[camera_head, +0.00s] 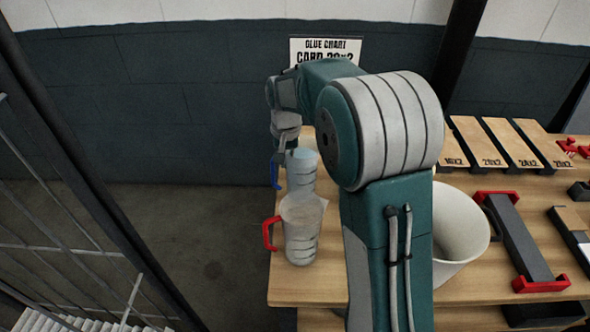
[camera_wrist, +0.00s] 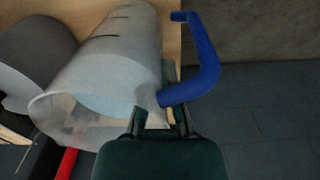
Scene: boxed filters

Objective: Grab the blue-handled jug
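The blue-handled jug is a clear jug (camera_head: 301,172) with a blue handle (camera_head: 275,173) on its left side, upright near the left edge of the wooden table. In the wrist view its translucent body (camera_wrist: 105,75) fills the upper left, and the blue handle (camera_wrist: 207,65) curves out to the right. My gripper (camera_head: 283,148) is at the handle's side of this jug. In the wrist view my gripper's fingers (camera_wrist: 160,122) are apart, just below the handle's near end. Contact cannot be told. A similar jug with a red handle (camera_head: 301,230) stands in front of it.
A white bucket (camera_head: 459,225) stands right of my arm on the wooden table (camera_head: 300,292). Wooden boards (camera_head: 475,145) and a dark bar with red ends (camera_head: 518,240) lie further right. A dark wall is behind, and a metal fence (camera_head: 75,150) is at left.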

